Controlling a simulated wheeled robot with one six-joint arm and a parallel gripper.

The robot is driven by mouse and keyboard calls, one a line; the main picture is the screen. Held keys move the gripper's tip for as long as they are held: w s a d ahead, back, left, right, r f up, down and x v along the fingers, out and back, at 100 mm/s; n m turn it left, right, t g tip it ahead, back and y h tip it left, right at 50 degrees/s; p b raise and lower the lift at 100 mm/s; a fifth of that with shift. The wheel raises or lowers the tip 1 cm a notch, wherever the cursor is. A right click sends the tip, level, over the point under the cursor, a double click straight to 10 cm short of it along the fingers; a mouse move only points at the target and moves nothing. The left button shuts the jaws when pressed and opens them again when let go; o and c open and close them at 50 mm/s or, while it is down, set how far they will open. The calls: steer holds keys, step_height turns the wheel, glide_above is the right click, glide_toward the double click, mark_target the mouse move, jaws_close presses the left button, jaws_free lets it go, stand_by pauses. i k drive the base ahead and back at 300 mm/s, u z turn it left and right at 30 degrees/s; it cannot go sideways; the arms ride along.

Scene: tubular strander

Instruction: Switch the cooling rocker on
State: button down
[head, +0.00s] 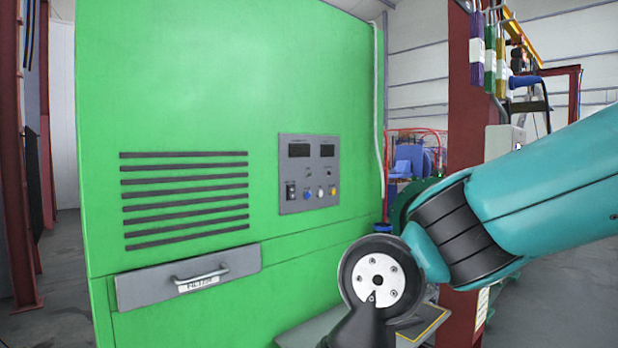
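A grey control panel (309,172) is set in the front of a large green cabinet (210,90). It has two dark displays in its upper part. My teal arm comes in from the right and bends down in front of the cabinet's lower right. My gripper is out of the picture, below the bottom edge.
A grey drawer (140,290) with a metal handle (200,275) juts slightly from the cabinet below slotted vents (185,200). A grey, yellow-edged plate (300,336) lies low in front. A dark red column (470,130) stands right of the cabinet. The space before the panel looks clear.

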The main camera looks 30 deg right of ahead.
mark_target(291, 188)
steer(key=u, duration=0.55)
steer(key=k, duration=1.35)
steer(key=u, duration=0.15)
steer(key=i, duration=0.35)
steer(key=z, duration=1)
steer(key=i, duration=1.2)
steer(key=u, duration=0.1)
